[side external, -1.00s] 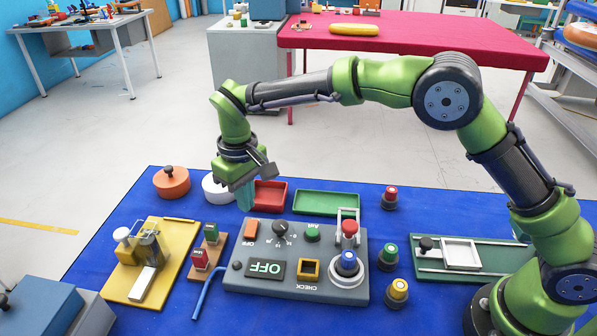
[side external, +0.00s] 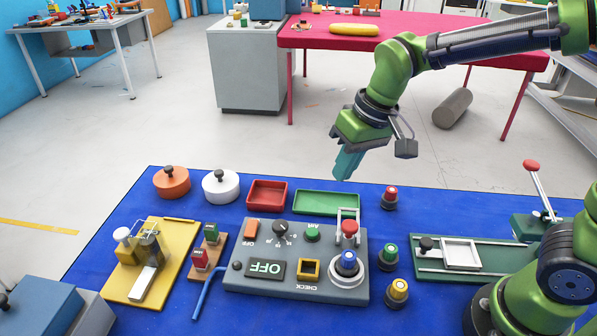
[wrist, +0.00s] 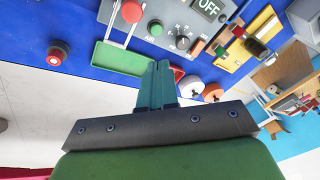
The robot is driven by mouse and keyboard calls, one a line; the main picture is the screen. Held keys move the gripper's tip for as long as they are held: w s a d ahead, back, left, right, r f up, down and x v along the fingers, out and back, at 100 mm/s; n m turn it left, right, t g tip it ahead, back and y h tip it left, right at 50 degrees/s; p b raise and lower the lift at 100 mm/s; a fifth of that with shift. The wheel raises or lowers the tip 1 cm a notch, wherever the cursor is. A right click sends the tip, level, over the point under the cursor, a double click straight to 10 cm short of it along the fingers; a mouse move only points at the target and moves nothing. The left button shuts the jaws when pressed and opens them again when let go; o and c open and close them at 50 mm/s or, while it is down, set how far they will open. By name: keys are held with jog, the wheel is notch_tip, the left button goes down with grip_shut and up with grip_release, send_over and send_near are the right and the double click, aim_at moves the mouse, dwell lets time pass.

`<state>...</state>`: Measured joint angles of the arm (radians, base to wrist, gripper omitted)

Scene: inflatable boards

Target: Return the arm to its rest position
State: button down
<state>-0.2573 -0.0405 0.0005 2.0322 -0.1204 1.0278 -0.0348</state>
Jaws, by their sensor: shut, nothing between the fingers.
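My gripper (side external: 346,164) is shut and empty. It hangs in the air above the back edge of the blue table, behind the green tray (side external: 330,203). In the wrist view my gripper's teal fingers (wrist: 159,82) are together with nothing between them. My arm reaches in from the right with the elbow beyond the top right corner of the side view.
The grey control panel (side external: 295,262) shows OFF. The red tray (side external: 267,194), white lidded pot (side external: 220,187) and orange lidded pot (side external: 171,182) stand along the back. Red, green and yellow buttons stand right of the panel. A red-knobbed lever (side external: 537,180) rises at right.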

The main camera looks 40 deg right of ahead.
jog(key=s+d+r+m+t, duration=0.3)
jog(key=s+d, duration=0.5)
jog(key=s, duration=0.3)
jog(key=shift+r+t, duration=0.45)
jog(key=shift+t, duration=0.35)
jog(key=shift+d, duration=0.1)
